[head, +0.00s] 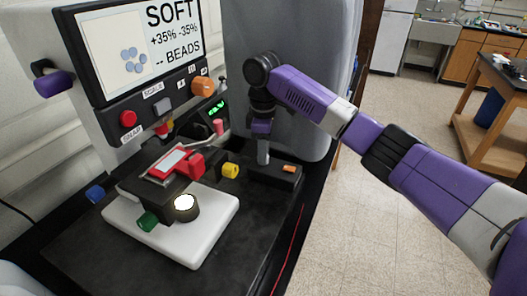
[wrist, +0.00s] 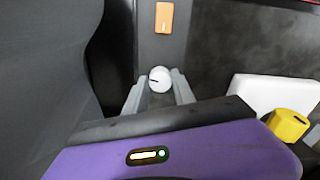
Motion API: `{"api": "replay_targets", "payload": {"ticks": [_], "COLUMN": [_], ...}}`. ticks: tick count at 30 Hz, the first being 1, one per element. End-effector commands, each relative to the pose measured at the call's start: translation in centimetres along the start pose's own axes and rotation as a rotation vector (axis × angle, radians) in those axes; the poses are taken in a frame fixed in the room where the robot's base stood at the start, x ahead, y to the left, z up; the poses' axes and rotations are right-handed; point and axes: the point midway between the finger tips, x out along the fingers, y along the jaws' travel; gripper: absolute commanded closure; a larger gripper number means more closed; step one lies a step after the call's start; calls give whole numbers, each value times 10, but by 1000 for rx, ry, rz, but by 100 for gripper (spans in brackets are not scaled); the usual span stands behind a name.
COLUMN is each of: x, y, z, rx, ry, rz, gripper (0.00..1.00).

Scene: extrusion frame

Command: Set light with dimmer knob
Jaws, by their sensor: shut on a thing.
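The dimmer knob (wrist: 160,80) is a small white cylinder with a dark pointer mark, seen between my fingertips in the wrist view. It sits by a black box (head: 285,179) that bears an orange switch (head: 289,169); the switch also shows in the wrist view (wrist: 163,18). My gripper (head: 263,158) points down at this box and is shut on the knob; its fingers (wrist: 158,90) flank it. In the head view I cannot make out the knob. The light (head: 185,203) is a round lit disc on the microscope-like stand, glowing pale white.
The stand has a white base (head: 205,235), a red slide holder (head: 168,165), a green knob (head: 147,221) and a yellow knob (head: 230,170). A screen (head: 145,45) above reads "SOFT +35% -35% -- BEADS". The black bench is clear at front; a red cable (head: 288,250) lies along its right side.

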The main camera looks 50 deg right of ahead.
Motion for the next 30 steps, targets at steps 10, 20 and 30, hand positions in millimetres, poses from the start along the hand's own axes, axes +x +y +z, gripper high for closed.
{"api": "replay_targets", "payload": {"ticks": [10, 20, 30], "x": [0, -12, -67], "y": [0, 0, 1], "z": [0, -1, 0], "rx": [0, 0, 1], "ry": [2, 2, 1], "rz": [1, 2, 4], "gripper": [48, 48, 48]}}
